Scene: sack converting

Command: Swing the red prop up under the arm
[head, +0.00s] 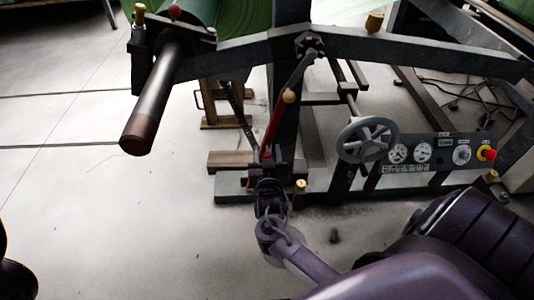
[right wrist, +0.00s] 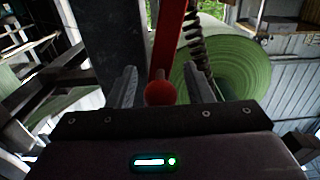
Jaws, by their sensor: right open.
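The red prop (head: 271,128) is a slim red bar beside the dark upright of the stand, leaning slightly, its top near a tan knob on a grey lever. The arm (head: 235,52) is the dark beam sloping across above it. My right gripper (head: 267,165) is at the prop's lower end. In the right wrist view the red prop (right wrist: 168,42) runs up from a red ball that lies between the two fingers of my right gripper (right wrist: 160,88). The fingers are open, with a gap visible on both sides. My left gripper does not show.
A grey handwheel (head: 367,139) and a gauge panel (head: 430,151) with a red button stand to the right. A dark roller shaft (head: 155,95) sticks out at the left. A green roll (right wrist: 232,62) is behind the prop. Floor at the left is clear.

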